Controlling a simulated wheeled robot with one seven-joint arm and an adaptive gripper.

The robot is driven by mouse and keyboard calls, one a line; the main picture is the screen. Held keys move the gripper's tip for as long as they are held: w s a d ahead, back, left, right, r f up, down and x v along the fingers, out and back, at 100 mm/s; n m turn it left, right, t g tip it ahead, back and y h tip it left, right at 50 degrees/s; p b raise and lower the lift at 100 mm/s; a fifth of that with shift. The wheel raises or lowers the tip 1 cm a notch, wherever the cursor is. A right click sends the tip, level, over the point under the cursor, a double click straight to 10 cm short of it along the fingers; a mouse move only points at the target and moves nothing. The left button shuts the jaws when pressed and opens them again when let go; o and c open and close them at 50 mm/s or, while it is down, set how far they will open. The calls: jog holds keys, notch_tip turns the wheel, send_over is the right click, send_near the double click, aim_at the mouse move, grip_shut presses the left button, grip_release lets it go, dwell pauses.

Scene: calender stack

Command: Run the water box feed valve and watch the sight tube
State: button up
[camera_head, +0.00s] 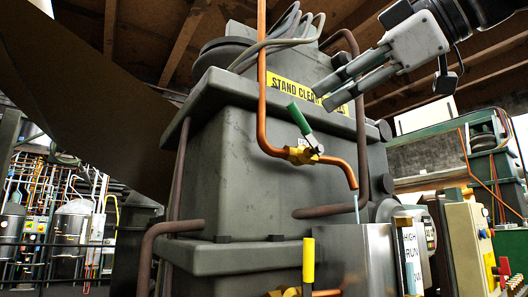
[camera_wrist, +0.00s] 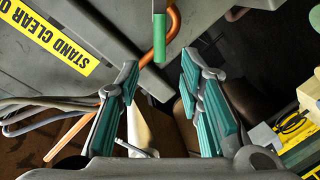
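A valve with a green lever handle (camera_head: 299,118) and brass body (camera_head: 303,156) sits on a copper pipe (camera_head: 262,75). The lever is tilted up and left; its green end also shows in the wrist view (camera_wrist: 160,40). Below the pipe's outlet, a thin pale line, perhaps water, runs into a grey metal box (camera_head: 350,258). A narrow upright strip (camera_head: 399,262) beside a plate marked HIGH, RUN (camera_head: 413,255) may be the sight tube; its level is unreadable. My gripper (camera_head: 324,97) is open and empty, above right of the lever. Its teal-padded fingers (camera_wrist: 160,78) are spread, with the lever beyond them.
A second valve with a yellow upright handle (camera_head: 308,260) is low beside the box. The large grey machine housing (camera_head: 230,140) with a yellow STAND CLEAR sign (camera_head: 290,84) stands behind the pipe. A control panel (camera_head: 470,245) is at the right. Open air separates my gripper from the lever.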

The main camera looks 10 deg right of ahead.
jog(key=shift+v, duration=1.6)
